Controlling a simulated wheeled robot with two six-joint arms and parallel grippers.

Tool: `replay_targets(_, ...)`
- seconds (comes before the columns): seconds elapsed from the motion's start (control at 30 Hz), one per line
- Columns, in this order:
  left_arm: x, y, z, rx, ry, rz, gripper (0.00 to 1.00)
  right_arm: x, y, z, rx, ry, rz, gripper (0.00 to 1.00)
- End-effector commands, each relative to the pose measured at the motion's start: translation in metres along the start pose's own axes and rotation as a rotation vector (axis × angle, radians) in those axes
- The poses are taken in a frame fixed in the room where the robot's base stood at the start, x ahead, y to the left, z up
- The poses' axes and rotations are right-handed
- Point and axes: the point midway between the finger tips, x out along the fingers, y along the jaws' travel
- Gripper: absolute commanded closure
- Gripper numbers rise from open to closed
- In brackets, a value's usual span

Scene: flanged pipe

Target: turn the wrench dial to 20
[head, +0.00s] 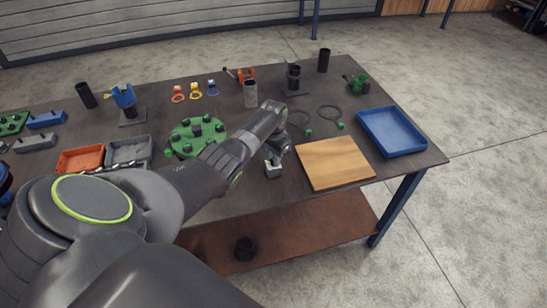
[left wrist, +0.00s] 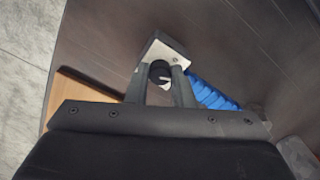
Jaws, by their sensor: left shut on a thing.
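My left gripper (head: 272,158) is low over the table, right of the green round flange and left of the wooden board. In the left wrist view its two fingers (left wrist: 162,75) are shut on a dark round knob (left wrist: 158,69), which looks like the wrench dial. The knob is at a pale grey block (left wrist: 165,47), partly hidden by the fingers. The block also shows in the head view (head: 273,171). A blue ribbed handle (left wrist: 208,94) lies just right of the fingers. No dial number is readable. My right gripper is not in view.
The wooden board (head: 334,163) and blue tray (head: 391,131) lie right of my gripper. The green flange (head: 197,137) with dark studs, orange bin (head: 80,158) and grey bin (head: 130,151) lie left. Dark rings (head: 330,113), small clamps and upright pipes stand farther back.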

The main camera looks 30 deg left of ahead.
Motion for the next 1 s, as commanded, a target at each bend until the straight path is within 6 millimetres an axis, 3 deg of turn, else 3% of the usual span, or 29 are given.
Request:
replay_targets(0.1,-0.0001,0.0000,-0.0001,-0.001,0.000,0.000,1.00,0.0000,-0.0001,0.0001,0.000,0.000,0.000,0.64)
replay_targets(0.13,-0.0001,0.0000,-0.0001,-0.001,0.000,0.000,0.76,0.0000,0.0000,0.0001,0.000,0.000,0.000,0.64)
replay_targets(0.3,-0.0001,-0.0001,-0.0001,-0.001,0.000,0.000,0.57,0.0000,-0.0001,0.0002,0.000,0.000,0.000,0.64)
replay_targets(0.67,0.0001,-0.0004,0.0000,-0.030,0.000,-0.001,0.57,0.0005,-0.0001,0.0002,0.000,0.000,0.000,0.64)
replay_targets(1.0,0.0006,-0.0003,-0.0002,-0.303,0.001,-0.001,0.57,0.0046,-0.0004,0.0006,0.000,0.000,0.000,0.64)
